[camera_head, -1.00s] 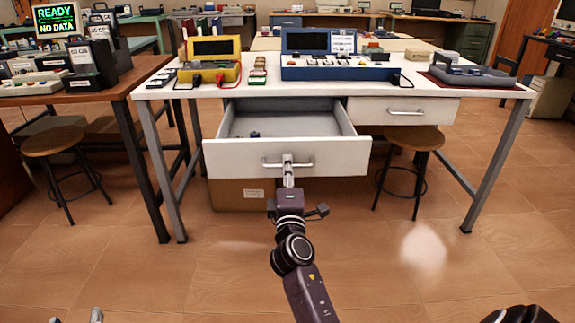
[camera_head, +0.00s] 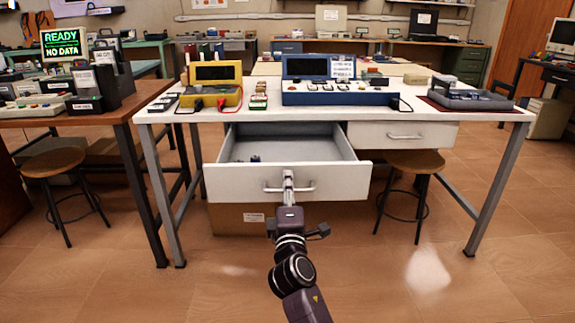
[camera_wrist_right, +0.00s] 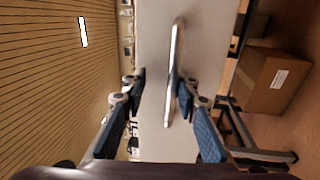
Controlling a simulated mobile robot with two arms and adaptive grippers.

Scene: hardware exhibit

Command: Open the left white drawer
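The left white drawer (camera_head: 230,184) hangs pulled out from under the white table, with its grey interior visible and small dark items inside at the left. Its metal bar handle (camera_head: 306,187) is at the middle of the front. My right gripper (camera_head: 288,178) is at this handle; in the head view its upper finger overlaps the bar. In the right wrist view my right gripper (camera_wrist_right: 160,90) has its fingers apart, one on each side of the handle (camera_wrist_right: 175,65), with the bar nearer the right finger and a gap at the left. My left gripper is not in view.
A second white drawer (camera_head: 365,136) to the right is shut. A cardboard box (camera_head: 228,219) stands below the open drawer. Stools (camera_head: 415,162) stand beside it at right and at left (camera_head: 52,162). Instruments stand on the white tabletop (camera_head: 270,110). The floor in front is clear.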

